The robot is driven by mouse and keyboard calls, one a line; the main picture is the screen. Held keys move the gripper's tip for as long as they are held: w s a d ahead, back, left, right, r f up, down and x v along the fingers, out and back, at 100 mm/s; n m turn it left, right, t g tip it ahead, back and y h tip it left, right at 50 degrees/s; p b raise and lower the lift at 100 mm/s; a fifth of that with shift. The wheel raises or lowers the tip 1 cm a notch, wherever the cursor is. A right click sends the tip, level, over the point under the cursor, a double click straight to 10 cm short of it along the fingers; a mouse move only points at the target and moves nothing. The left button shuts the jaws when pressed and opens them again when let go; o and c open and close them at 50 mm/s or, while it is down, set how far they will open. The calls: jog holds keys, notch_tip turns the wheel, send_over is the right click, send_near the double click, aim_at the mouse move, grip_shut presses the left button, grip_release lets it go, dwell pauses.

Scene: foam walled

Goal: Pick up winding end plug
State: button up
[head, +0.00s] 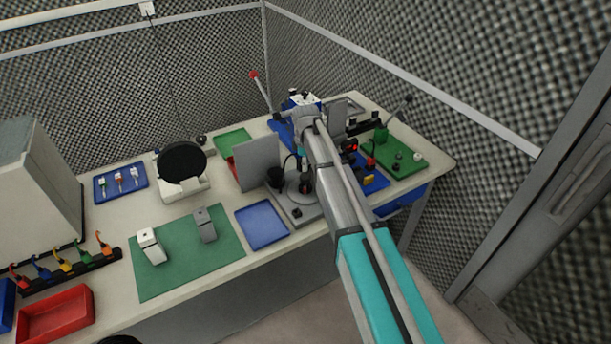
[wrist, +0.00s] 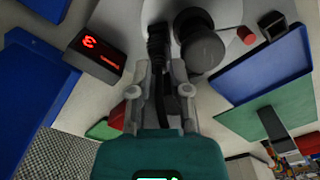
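I cannot identify the winding end plug for certain. A black ribbed, plug-like piece (wrist: 157,45) with a dark lead stands at the fingertips of my gripper (wrist: 161,72) in the wrist view. The two grey fingers are apart, one on each side of the dark lead. Whether they touch or pinch it is not clear. A black round cylinder (wrist: 203,50) is just right of the fingers, by a pale round plate. In the head view, this plate (head: 300,186) lies under my arm, and the fingertips are hard to make out there.
A box with a red-lit display (wrist: 97,52) stands close left of the fingers. A blue tray (head: 262,224) and a green mat (head: 182,270) with two stands lie left of the work spot. An upright grey panel (head: 257,163) and a black cup (head: 277,177) are close by.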

grip_shut()
jog(key=shift+r, duration=0.15)
dwell(0.4)
notch_tip(320, 180, up, 10)
jog(key=p, duration=1)
dwell(0.5)
